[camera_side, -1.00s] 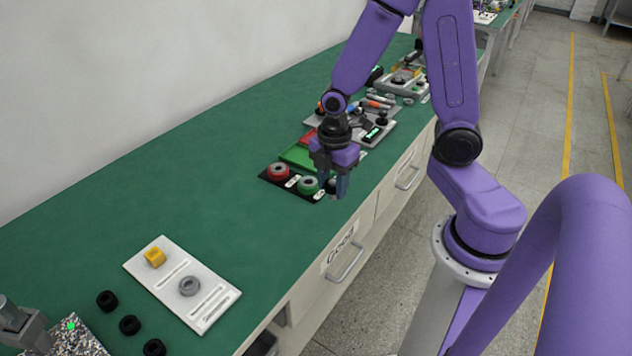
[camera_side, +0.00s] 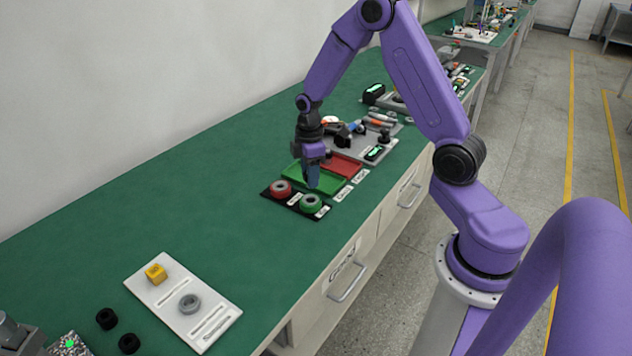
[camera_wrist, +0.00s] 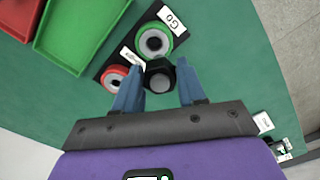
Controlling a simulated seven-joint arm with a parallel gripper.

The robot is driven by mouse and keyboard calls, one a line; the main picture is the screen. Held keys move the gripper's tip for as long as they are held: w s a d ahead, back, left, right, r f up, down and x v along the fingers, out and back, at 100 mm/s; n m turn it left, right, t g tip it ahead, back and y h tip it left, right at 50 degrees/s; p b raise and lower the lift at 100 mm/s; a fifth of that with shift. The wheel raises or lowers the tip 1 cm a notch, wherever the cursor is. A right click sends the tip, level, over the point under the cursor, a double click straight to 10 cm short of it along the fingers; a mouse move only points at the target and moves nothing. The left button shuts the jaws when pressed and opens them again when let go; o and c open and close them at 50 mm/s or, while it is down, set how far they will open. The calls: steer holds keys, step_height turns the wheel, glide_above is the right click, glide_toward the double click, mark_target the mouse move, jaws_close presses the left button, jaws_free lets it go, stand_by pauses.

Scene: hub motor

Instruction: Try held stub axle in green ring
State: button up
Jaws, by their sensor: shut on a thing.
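My gripper (camera_wrist: 160,76) is shut on a dark stub axle (camera_wrist: 160,68), which shows between the fingertips in the wrist view. In the side view my gripper (camera_side: 313,180) hangs over the green tray side, just behind the green ring (camera_side: 312,202); the axle cannot be made out there. In the wrist view the green ring (camera_wrist: 154,40), with a grey inner ring, lies just beyond the axle. The axle seems apart from it, but their height gap is hard to tell. The red ring (camera_side: 280,188) sits beside the green one on the same black board (camera_side: 295,202).
A green tray (camera_side: 294,175) and a red tray (camera_side: 350,163) lie behind the board. A cluttered grey tray (camera_side: 380,150) stands further back. Green bench between is clear.

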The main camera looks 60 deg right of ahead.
steer(key=shift+w+d+f, duration=0.3)
steer(key=shift+d+f, duration=0.05)
steer(key=shift+d, duration=0.05)
steer(key=shift+f, duration=1.95)
steer(key=shift+f, duration=1.15)
stand_by(1.6)
steer(key=shift+r, duration=1.45)
stand_by(0.8)
steer(key=shift+r, duration=1.85)
